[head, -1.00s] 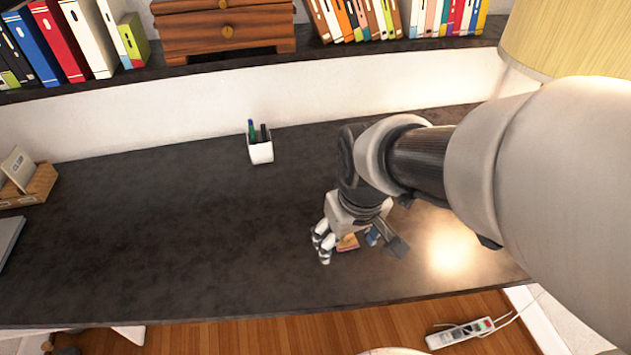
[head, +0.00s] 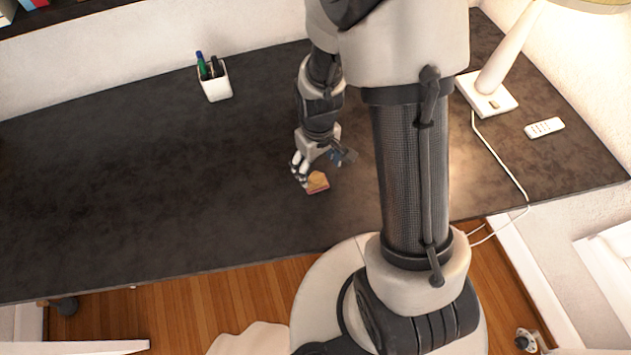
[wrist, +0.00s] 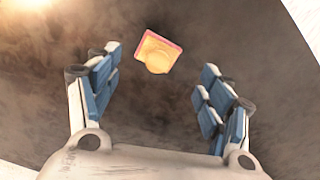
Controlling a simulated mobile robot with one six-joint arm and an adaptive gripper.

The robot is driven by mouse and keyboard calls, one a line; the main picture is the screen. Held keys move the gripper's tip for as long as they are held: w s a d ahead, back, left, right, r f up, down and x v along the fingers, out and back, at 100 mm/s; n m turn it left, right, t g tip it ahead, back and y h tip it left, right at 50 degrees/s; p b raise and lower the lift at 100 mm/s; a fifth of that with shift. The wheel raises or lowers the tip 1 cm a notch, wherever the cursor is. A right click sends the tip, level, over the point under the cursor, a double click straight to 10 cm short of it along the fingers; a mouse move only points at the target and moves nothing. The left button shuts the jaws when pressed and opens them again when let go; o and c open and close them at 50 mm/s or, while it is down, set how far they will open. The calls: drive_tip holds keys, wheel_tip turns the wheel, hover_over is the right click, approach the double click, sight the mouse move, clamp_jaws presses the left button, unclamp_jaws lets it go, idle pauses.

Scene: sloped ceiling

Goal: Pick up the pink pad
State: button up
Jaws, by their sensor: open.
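The pink pad (head: 317,182) lies on the dark desk as a small square with a pink edge. A yellow-orange rounded patch covers much of its top; I cannot tell if this is a separate thing. In the wrist view the pad (wrist: 158,51) sits at the upper middle, slightly turned, just beyond and between the fingertips. My gripper (head: 322,166) is open and points down close to the pad. Its blue-padded fingers stand left and right of it in the wrist view (wrist: 160,68), with nothing held between them.
A white pen cup (head: 215,80) stands at the back of the desk (head: 130,190). At the right are a lamp base (head: 487,94) with its cable and a white remote (head: 544,128). The desk around the pad and to its left is clear; its front edge lies nearby.

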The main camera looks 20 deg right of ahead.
sight(316, 176)
drive_tip(key=f+b, duration=0.1)
drive_tip(key=f, duration=0.1)
drive_tip(key=f+b, duration=0.1)
drive_tip(key=f, duration=0.2)
drive_tip(key=f+b, duration=0.1)
drive_tip(key=f, duration=0.2)
drive_tip(key=shift+w, duration=0.35)
drive_tip(key=shift+r, duration=0.1)
drive_tip(key=shift+c, duration=0.6)
drive_tip(key=c, duration=0.9)
